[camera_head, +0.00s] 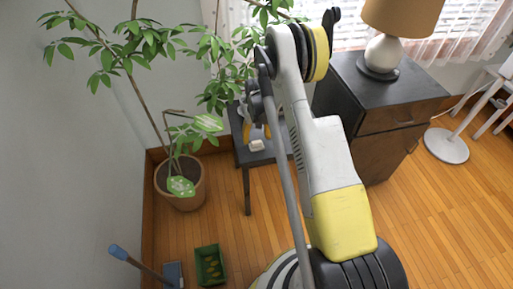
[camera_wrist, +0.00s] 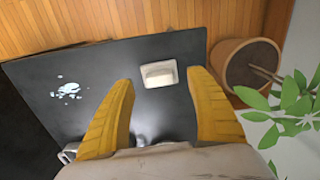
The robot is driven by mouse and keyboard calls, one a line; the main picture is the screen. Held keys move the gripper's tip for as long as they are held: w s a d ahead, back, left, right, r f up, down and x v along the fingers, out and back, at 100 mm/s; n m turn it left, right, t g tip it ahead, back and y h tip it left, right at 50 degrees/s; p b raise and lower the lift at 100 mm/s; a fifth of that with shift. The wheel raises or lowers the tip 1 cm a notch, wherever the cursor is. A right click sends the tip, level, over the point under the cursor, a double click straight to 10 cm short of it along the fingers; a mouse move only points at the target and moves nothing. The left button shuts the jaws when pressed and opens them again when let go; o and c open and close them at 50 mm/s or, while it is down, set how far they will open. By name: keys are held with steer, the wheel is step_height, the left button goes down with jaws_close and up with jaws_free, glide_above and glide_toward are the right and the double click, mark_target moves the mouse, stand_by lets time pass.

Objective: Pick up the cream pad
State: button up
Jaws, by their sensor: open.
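The cream pad (camera_wrist: 158,74) is a small, pale, roughly rectangular piece lying flat on a dark table (camera_wrist: 100,60). In the wrist view it shows between and slightly beyond the fingertips. In the head view the pad (camera_head: 257,146) sits near the front of the small dark table (camera_head: 246,161). My gripper (camera_wrist: 162,82) is open, with its two yellow fingers spread wide and nothing between them. In the head view my gripper (camera_head: 256,131) hangs over the table, partly hidden by my arm. The exact height above the pad is hard to tell.
A white splotch (camera_wrist: 68,91) marks the tabletop. A potted plant (camera_head: 182,190) stands left of the table, its leaves close by. A dark cabinet (camera_head: 380,130) with a lamp (camera_head: 385,52) stands right. A green tray (camera_head: 210,265) lies on the wooden floor.

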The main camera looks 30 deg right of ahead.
mark_target(257, 142)
steer(key=f, duration=0.1)
steer(key=f+b, duration=0.1)
steer(key=f, duration=0.1)
steer(key=f+b, duration=0.1)
steer(key=shift+w+d+f, duration=0.15)
steer(key=shift+w+d, duration=0.05)
steer(key=shift+w, duration=0.05)
steer(key=c, duration=1.2)
steer(key=shift+r+p, duration=0.4)
steer(key=shift+r, duration=0.2)
steer(key=r, duration=0.1)
steer(key=r+p, duration=0.2)
steer(key=r, duration=0.1)
steer(key=shift+s+d, duration=0.15)
steer(key=shift+d, duration=0.1)
steer(key=shift+s+d+r+p, duration=0.7)
steer(key=shift+s+d+r, duration=0.3)
steer(key=shift+d, duration=0.55)
steer(key=shift+s+d+r+p, duration=0.7)
steer(key=shift+s+d+r, duration=0.3)
steer(key=shift+d, duration=0.6)
steer(key=shift+s+d+r+p, duration=0.7)
steer(key=shift+s+d+r, duration=0.3)
steer(key=shift+d, duration=0.55)
steer(key=shift+o, duration=0.6)
